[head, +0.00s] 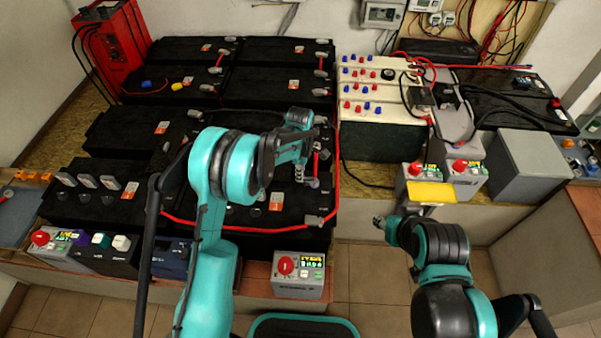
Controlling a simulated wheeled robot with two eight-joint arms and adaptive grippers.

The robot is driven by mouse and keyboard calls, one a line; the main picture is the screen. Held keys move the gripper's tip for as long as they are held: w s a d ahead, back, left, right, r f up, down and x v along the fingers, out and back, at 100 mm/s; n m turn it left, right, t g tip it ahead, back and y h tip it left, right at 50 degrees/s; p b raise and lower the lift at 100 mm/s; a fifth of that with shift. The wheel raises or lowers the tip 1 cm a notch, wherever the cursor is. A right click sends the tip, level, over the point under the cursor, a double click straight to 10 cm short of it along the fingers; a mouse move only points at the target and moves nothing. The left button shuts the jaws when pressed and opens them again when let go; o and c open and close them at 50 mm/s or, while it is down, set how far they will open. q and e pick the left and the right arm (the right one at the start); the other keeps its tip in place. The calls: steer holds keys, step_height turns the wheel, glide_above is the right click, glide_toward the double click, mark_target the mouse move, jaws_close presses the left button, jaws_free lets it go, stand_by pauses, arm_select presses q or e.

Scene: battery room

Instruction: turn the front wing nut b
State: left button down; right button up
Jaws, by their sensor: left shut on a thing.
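My left arm reaches in over the black batteries. Its gripper (312,180) points down at the right end of a front black battery (255,240), beside a red cable (337,150). It is shut at a terminal there. The wing nut in its jaws is too small and too covered by the fingers to make out, and I cannot read any letter on it. My right gripper (380,221) is low in front of the bench, to the right of the batteries and apart from them. It is small in view, and I cannot tell whether its fingers are open.
Grey switch boxes with red knobs stand at the front (299,277) and right (465,168). A yellow plate (427,194) is just above my right gripper. A cream panel (372,92) with red and blue knobs stands behind. A red cable runs along the front batteries. The tiled floor is clear.

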arm_select(q)
steer(key=shift+n, duration=0.6)
steer(key=c, duration=1.6)
jaws_free()
steer(key=shift+s, duration=0.1)
step_height(320, 180, up, 12)
